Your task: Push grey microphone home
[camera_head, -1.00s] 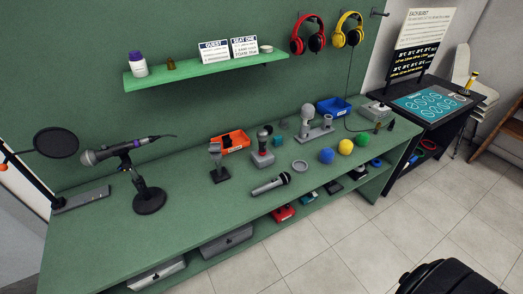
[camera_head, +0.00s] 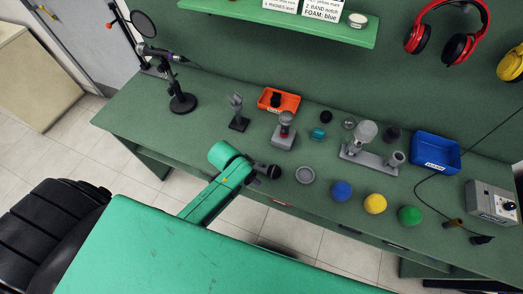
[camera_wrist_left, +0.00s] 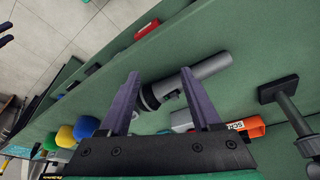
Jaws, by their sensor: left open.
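A grey-handled microphone with a black head (camera_head: 268,171) lies on the green bench, its handle mostly hidden by my left wrist. In the left wrist view its grey handle (camera_wrist_left: 211,67) lies across the open fingers of my left gripper (camera_wrist_left: 160,76); contact is unclear. The head view hides these fingertips. A grey microphone (camera_head: 286,118) with a red band stands in a grey base (camera_head: 284,139). A light grey, round-headed microphone (camera_head: 365,133) stands upright on a grey two-post holder (camera_head: 372,158). Which one the task means is unclear. My right gripper is out of view.
Behind are an orange tray (camera_head: 279,101), a small stand (camera_head: 238,122) and a blue tray (camera_head: 435,153). A desk microphone stand (camera_head: 183,103) is at left.

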